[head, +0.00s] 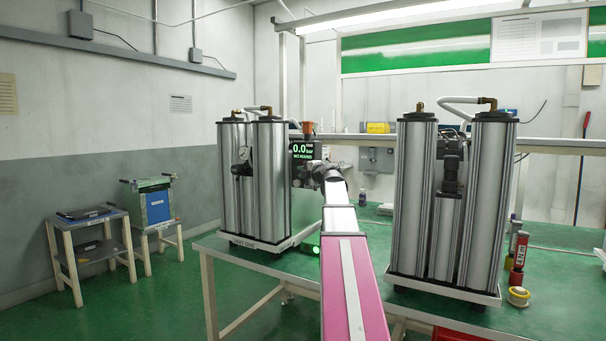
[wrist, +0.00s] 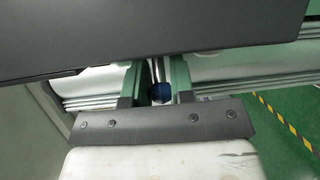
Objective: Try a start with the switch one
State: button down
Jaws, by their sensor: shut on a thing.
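The left unit, a pair of silver columns (head: 270,180), stands on a white base with a small label on the green bench. A dark display (head: 302,152) beside it reads 0.0 and "NO MAINS" in green. My arm reaches to the unit's right side, and its end hides much of what lies below the display. In the wrist view, the two green fingers of my gripper (wrist: 157,88) are shut on a dark blue knob (wrist: 162,93). I cannot tell for sure whether this knob is switch one, nor its position.
A second silver column unit (head: 485,200) stands on the bench to the right of my arm. A red bottle (head: 520,250) and a yellow-and-white roll (head: 518,296) are near its base. Low tables (head: 88,250) stand at the left wall, with open green floor before them.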

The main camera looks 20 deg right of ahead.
jog(key=c, duration=1.1)
grip_release()
jog(key=v, duration=1.1)
jog(key=shift+w, duration=0.1)
jog(key=s+a+f+m+g, duration=0.1)
jog(key=a+f+m+g, duration=0.4)
jog(key=f, duration=0.6)
jog(key=s+a+f+m+g, duration=0.1)
jog(key=a+f+m, duration=0.1)
jog(key=a+f, duration=0.7)
jog(key=s+a+f+m+g, duration=0.1)
jog(key=a+f+m+g, duration=0.3)
jog(key=f, duration=0.9)
jog(key=s+a+f+m+g+h, duration=0.2)
jog(key=s+a+f+m, duration=0.3)
jog(key=s+f, duration=0.4)
jog(key=s+a+f+m+g+h, duration=0.2)
jog(key=s+a+f+m+g, duration=0.2)
jog(key=s+f, duration=0.6)
notch_tip(320, 180, down, 5)
jog(key=a+m, duration=0.2)
jog(key=shift+a+g+h, duration=0.3)
jog(key=shift+g+h, duration=0.1)
